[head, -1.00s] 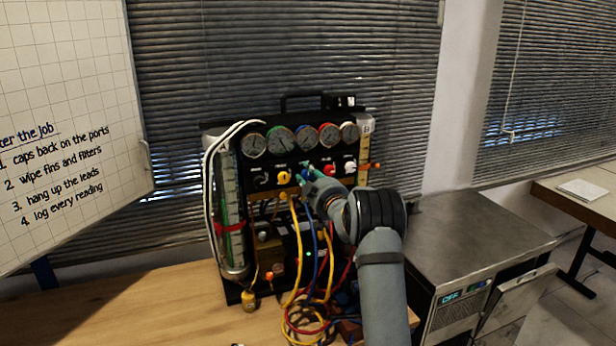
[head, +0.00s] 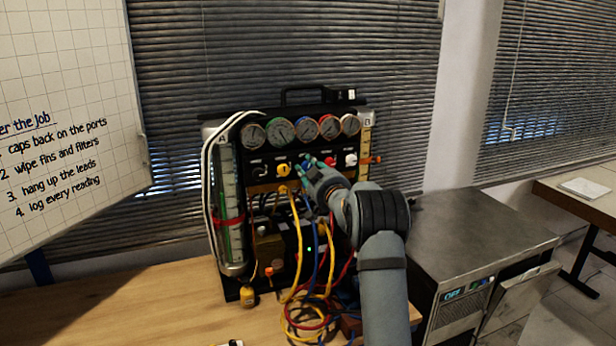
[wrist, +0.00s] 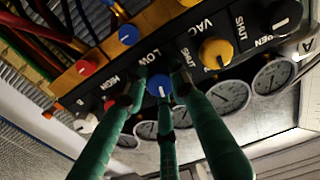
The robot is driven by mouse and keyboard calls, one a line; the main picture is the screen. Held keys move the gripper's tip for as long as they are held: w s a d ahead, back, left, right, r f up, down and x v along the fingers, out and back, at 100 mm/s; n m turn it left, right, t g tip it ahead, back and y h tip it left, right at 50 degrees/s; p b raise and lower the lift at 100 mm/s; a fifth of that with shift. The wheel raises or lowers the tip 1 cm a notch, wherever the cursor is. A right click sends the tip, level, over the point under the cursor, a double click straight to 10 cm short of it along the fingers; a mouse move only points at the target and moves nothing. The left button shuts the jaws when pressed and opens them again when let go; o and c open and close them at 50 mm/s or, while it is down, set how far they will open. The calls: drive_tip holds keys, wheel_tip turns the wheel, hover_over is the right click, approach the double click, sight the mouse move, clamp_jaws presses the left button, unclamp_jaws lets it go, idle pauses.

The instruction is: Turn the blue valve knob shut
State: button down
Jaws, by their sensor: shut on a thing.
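The blue valve knob (wrist: 157,84) sits on the black front panel beside the LOW lettering in the wrist view. My gripper (wrist: 154,91) has its green fingers around this knob and is shut on it. The exact angle of the knob's pointer is hard to make out between the fingers. In the head view my gripper (head: 311,165) reaches the knob row below the gauges. It covers most of the blue knob there.
The yellow knob (head: 284,169) and red knob (head: 330,162) flank the gripper closely. The white knob (head: 350,160) and black knob (head: 259,171) are farther out. Gauges (head: 306,130) sit above. Coloured hoses (head: 310,255) hang below, near my arm.

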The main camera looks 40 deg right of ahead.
drive_tip(key=m+b, duration=0.1)
drive_tip(key=m, duration=0.1)
drive_tip(key=m+b, duration=0.1)
drive_tip(key=shift+f+m, duration=0.3)
drive_tip(key=shift+m, duration=0.1)
drive_tip(key=m, duration=0.3)
drive_tip(key=shift+m+b, duration=0.3)
drive_tip(key=m, duration=0.3)
drive_tip(key=shift+r+m, duration=0.1)
drive_tip(key=shift+m, duration=0.2)
drive_tip(key=shift+a+m, duration=0.1)
drive_tip(key=shift+m, duration=1.7)
drive_tip(key=c, duration=1.5)
unclamp_jaws()
drive_tip(key=shift+w, duration=0.1)
drive_tip(key=shift+o, duration=0.5)
drive_tip(key=shift+r, duration=0.1)
drive_tip(key=shift+s, duration=0.2)
